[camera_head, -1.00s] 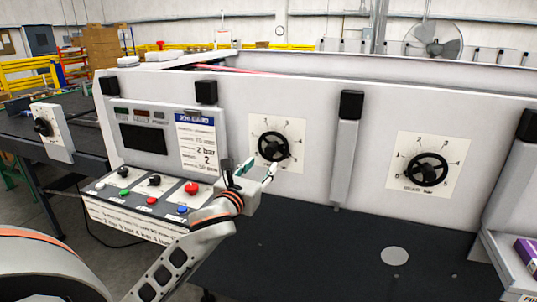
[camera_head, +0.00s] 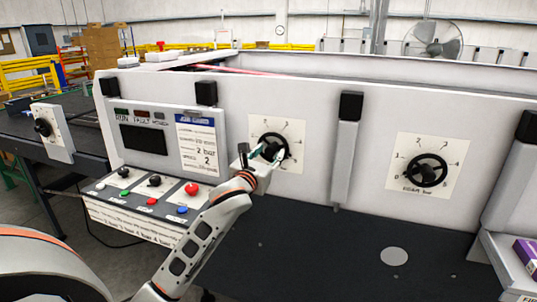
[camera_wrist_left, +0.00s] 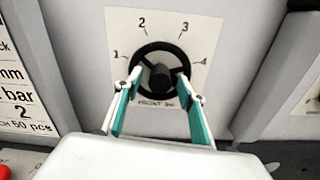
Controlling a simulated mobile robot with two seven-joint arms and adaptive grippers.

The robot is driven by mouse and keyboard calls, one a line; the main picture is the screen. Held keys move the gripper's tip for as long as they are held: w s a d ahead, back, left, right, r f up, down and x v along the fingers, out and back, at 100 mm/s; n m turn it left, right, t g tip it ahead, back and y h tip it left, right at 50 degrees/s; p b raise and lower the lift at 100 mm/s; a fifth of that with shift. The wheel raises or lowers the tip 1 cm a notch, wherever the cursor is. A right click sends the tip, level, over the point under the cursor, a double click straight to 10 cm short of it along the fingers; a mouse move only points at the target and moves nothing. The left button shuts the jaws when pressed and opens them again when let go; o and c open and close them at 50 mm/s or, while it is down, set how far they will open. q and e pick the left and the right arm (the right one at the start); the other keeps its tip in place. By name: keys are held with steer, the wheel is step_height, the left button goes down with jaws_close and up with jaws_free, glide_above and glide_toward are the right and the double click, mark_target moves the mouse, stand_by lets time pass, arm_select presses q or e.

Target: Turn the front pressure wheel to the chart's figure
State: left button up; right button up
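The front pressure wheel (camera_head: 273,136) is a black handwheel on a white numbered dial on the machine's pale side panel. In the left wrist view the wheel (camera_wrist_left: 160,76) shows its dark hub, with figures 1 to 4 around it. My left gripper (camera_head: 262,156) is at the wheel. In the left wrist view its green-padded fingers (camera_wrist_left: 160,88) are spread on either side of the hub, with gaps to it; contact with the rim cannot be told. The job card (camera_head: 197,143) reads "2 bar" and "2". My right gripper is not in view.
A second black wheel (camera_head: 428,170) on a similar dial is at the right, beyond a post (camera_head: 345,150). A button console (camera_head: 150,190) with red, green, blue and black controls is below left of the card. A dark bed (camera_head: 310,245) lies below the panel.

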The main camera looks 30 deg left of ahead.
arm_select(q)
steer(key=c, duration=1.1)
